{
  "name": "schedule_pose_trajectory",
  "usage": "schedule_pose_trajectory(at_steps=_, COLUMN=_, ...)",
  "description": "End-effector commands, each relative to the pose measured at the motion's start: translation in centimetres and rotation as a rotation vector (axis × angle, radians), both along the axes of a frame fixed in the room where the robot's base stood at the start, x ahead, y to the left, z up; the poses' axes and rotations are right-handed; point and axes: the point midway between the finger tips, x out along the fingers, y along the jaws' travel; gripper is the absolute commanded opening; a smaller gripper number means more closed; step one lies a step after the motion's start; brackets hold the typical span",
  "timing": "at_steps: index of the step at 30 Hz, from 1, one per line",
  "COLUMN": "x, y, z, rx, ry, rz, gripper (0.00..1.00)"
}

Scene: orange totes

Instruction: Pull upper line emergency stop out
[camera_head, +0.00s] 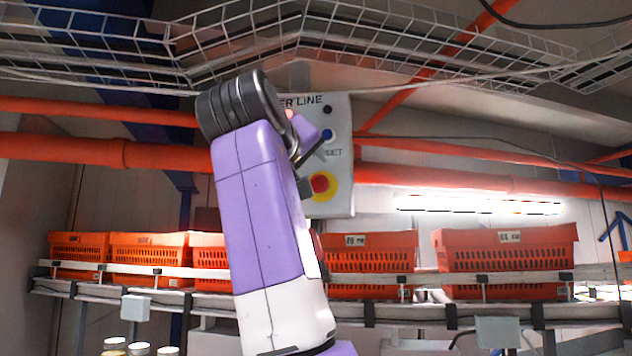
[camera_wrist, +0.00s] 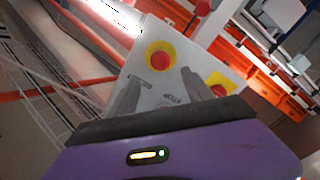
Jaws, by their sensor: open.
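The white "...ER LINE" control box (camera_head: 341,165) hangs ahead. It has a black button (camera_head: 327,109), a blue button (camera_head: 327,134) and a red emergency stop on a yellow disc (camera_head: 321,186). My gripper (camera_head: 314,167) is in front of the box and hides its left part. In the wrist view, a red emergency stop on yellow (camera_wrist: 160,57) lies just beyond the gap between my open, empty fingers (camera_wrist: 160,82). A second red and yellow piece (camera_wrist: 221,84) shows beside the right finger. Contact cannot be told.
Orange totes (camera_head: 500,262) stand in a row on a conveyor below the box. A wire cable tray (camera_head: 370,30) and orange pipes (camera_head: 100,150) run above and behind. A lit tube (camera_head: 480,204) is at the right.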

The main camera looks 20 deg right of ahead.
Motion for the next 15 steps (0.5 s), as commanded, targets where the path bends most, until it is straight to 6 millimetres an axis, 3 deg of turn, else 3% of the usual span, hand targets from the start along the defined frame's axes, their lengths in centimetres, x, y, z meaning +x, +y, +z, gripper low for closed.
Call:
schedule_pose_trajectory(at_steps=5, x=0.6, y=-0.7, z=-0.4, rx=-0.004, ry=0.033, rz=-0.01, gripper=0.59)
schedule_pose_trajectory(at_steps=15, x=4.7, y=-3.5, z=-0.3, rx=-0.003, ry=0.033, rz=-0.007, gripper=0.59)
